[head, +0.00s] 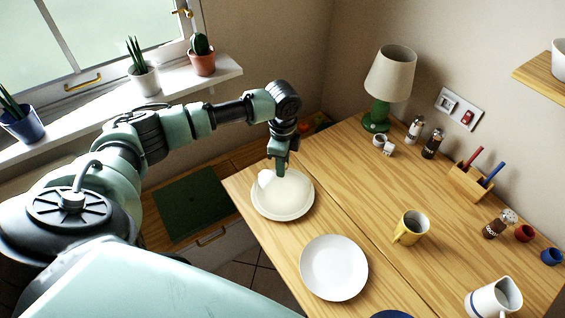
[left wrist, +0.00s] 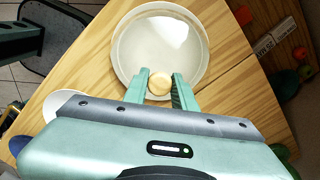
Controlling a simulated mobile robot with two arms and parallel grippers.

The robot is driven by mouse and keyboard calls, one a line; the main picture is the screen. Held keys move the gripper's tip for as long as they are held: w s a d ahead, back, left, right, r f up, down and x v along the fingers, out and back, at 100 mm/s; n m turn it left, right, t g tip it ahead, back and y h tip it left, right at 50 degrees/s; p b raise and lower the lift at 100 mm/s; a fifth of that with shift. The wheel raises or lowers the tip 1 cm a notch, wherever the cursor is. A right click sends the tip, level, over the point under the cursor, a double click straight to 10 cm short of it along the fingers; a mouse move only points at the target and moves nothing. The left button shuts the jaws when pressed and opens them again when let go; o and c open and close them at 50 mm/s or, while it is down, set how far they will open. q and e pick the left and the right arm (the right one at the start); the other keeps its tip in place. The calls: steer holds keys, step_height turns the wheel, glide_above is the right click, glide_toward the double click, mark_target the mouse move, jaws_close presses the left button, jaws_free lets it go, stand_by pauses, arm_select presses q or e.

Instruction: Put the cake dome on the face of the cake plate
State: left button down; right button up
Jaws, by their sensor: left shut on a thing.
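The pale, translucent cake dome (head: 287,190) is at the near left corner of the wooden table, upright over the white cake plate (head: 284,216), whose rim shows around it. My left gripper (head: 281,168) points down and is shut on the dome's knob. In the left wrist view the round wooden-coloured knob (left wrist: 160,83) sits between the fingers, with the dome (left wrist: 160,48) inside the plate's rim (left wrist: 115,50). I cannot tell whether the dome's edge touches the plate. My right gripper is not in view.
A white plate (head: 334,267) lies nearer on the table (head: 375,215), with a yellow mug (head: 410,228) to its right. A green lamp (head: 388,82), shakers (head: 431,142) and a pen holder (head: 470,182) stand along the back. The table's left edge is close to the cake plate.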

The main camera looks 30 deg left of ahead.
arm_select(q)
steer(key=c, duration=1.2)
jaws_free()
steer(key=shift+o, duration=0.3)
step_height(320, 180, up, 12)
steer(key=b, duration=0.2)
steer(key=shift+r, duration=0.1)
